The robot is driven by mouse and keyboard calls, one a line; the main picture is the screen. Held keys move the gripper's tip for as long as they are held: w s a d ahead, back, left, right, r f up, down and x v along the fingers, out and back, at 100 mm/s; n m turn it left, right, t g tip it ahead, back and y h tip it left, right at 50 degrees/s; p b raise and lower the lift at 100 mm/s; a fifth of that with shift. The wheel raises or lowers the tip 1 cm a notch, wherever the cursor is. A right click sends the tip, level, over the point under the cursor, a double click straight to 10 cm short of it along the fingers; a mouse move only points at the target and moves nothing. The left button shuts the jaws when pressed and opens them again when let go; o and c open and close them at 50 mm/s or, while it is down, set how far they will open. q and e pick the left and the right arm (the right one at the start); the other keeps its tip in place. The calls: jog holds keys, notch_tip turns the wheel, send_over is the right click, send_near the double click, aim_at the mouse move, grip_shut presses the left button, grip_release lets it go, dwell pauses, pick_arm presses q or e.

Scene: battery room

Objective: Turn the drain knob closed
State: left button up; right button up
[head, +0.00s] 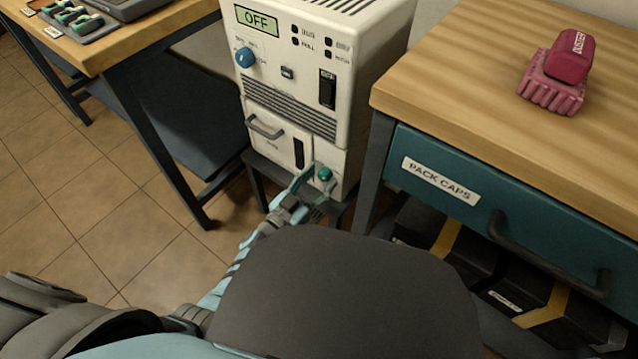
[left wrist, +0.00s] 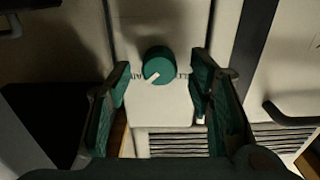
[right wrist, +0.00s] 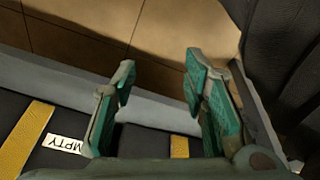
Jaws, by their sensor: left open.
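The drain knob is a small round green knob (head: 325,174) low on the front of the white cabinet (head: 350,110). In the left wrist view the knob (left wrist: 158,63) has a white pointer mark aimed to the lower left. Small lettering flanks it, partly hidden by the fingers. My left gripper (head: 309,190) is open at the knob; in its wrist view the fingers (left wrist: 160,88) stand on either side of it, with gaps. My right gripper (right wrist: 160,68) is open and empty, above the dark boxes; the head view does not show it.
The cabinet carries an OFF display (head: 257,19), a blue dial (head: 244,57) and a handle (head: 265,127). A bench with a PACK CAPS drawer (head: 440,180) and a pink duster (head: 570,60) stands right. Striped boxes (head: 470,258) lie below. Another table (head: 130,45) stands left.

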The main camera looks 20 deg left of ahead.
pick_arm(q)
jog(key=shift+w, duration=0.1)
grip_shut()
